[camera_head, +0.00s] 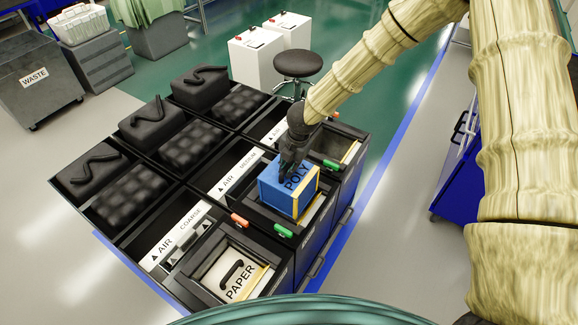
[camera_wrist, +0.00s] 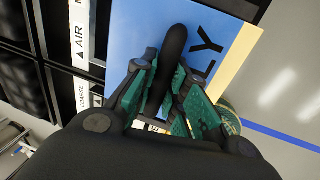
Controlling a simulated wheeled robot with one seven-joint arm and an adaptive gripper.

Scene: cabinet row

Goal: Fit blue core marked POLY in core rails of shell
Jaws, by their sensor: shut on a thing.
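The blue core marked POLY (camera_head: 287,188) is a box with a yellow edge strip and a black handle on top. My gripper (camera_head: 291,158) is above it and shut on its handle. In the wrist view the core's blue top (camera_wrist: 130,45) and the letters "LY" show, with my gripper's green-padded fingers (camera_wrist: 160,95) around the black handle (camera_wrist: 172,55). The core is over the middle compartment of the shell (camera_head: 255,213), tilted slightly in the picture. Its sides stand above the rim. The rails under it are hidden, so I cannot tell whether it touches them.
A white PAPER core (camera_head: 236,277) sits in the near compartment. The far compartment (camera_head: 340,148) looks open. Orange (camera_head: 239,220) and green (camera_head: 283,232) latches stand on the rims. Black padded lids (camera_head: 190,145) lie left. A stool (camera_head: 298,64) stands behind.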

